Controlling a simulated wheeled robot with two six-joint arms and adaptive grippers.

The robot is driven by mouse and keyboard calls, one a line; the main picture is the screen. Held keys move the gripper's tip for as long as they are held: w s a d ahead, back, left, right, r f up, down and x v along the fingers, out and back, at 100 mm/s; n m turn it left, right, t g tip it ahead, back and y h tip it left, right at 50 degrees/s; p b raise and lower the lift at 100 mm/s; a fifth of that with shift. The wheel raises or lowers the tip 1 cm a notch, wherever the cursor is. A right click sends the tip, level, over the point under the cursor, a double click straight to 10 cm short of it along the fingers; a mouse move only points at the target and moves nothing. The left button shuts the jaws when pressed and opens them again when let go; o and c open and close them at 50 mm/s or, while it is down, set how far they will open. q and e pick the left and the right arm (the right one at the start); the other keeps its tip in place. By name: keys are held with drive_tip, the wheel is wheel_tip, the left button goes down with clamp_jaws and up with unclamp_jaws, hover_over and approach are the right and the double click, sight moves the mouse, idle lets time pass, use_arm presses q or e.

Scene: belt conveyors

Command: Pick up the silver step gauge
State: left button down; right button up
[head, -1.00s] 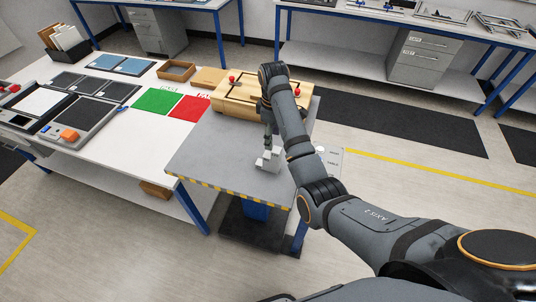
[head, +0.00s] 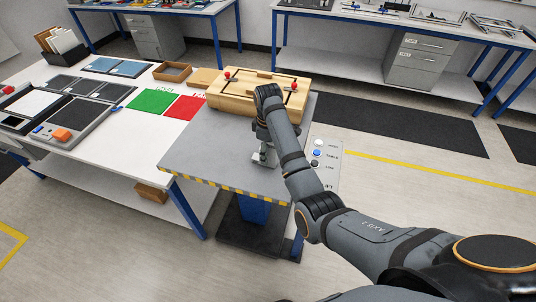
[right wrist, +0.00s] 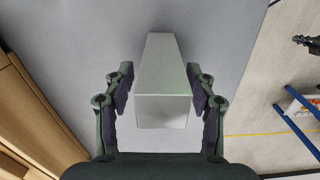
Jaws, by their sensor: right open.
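The silver step gauge (head: 262,158) stands on the grey top of the lift table (head: 200,155), near its right side. In the right wrist view the gauge (right wrist: 163,85) is a plain silver block between my right gripper's two fingers. My right gripper (right wrist: 162,95) is open, with a finger on each side of the block and small gaps to it. In the head view my right gripper (head: 265,141) is just above the gauge, and the arm hides part of it. My left gripper is not in view.
A wooden box with red knobs (head: 245,100) stands at the back of the lift table. A white table (head: 110,140) with a green mat (head: 152,101), a red mat (head: 186,107) and trays adjoins on the left. A button panel (head: 322,155) is at the right edge.

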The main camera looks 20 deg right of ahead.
drive_tip(key=shift+s+r, duration=0.1)
clamp_jaws()
idle(0.3)
